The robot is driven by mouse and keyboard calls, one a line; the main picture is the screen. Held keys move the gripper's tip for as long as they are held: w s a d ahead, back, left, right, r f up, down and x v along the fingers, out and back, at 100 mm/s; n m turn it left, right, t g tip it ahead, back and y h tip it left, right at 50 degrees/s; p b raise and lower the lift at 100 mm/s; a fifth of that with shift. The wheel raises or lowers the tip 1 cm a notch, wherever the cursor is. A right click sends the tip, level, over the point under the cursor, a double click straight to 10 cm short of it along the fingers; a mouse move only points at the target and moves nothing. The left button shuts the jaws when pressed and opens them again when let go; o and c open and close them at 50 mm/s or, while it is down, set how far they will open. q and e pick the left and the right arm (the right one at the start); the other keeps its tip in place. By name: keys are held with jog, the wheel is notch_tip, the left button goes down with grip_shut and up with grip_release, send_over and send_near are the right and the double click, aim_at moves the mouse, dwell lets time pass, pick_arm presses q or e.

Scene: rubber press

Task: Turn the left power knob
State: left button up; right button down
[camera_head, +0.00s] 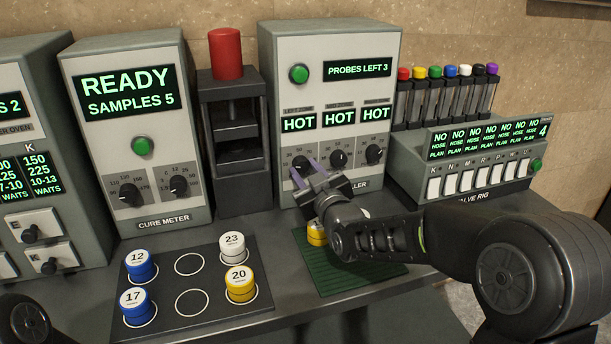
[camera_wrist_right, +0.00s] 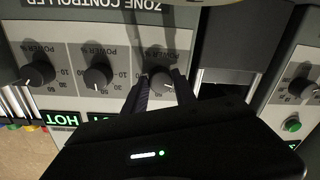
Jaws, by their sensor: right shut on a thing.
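The zone controller (camera_head: 335,60) is a grey box with three HOT displays and a row of three black power knobs. My right gripper (camera_head: 306,173) is at the left power knob, its purple-grey fingers at the panel. In the upside-down wrist view the left power knob (camera_wrist_right: 163,82) is between the two fingertips, and the gripper is shut on it. The fingers and hand partly hide this knob in the head view. The middle knob (camera_head: 338,159) and the right knob (camera_head: 374,153) are free. My left gripper is not in view.
The cure meter (camera_head: 140,205) and a dark press with a red top (camera_head: 226,55) stand to the left. The valve rig (camera_head: 460,165) stands to the right. A yellow sample (camera_head: 316,235) sits on a green mat (camera_head: 345,285) under my right arm. A sample tray (camera_head: 190,330) is at front left.

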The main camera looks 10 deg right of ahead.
jog(key=shift+n, duration=1.6)
jog(key=c, duration=1)
grip_release()
jog(key=s, duration=0.7)
jog(key=shift+s+d+r, duration=0.1)
jog(key=shift+d+r, duration=0.1)
jog(key=shift+d, duration=0.2)
jog(key=shift+s, duration=0.3)
jog(key=shift+f, duration=0.1)
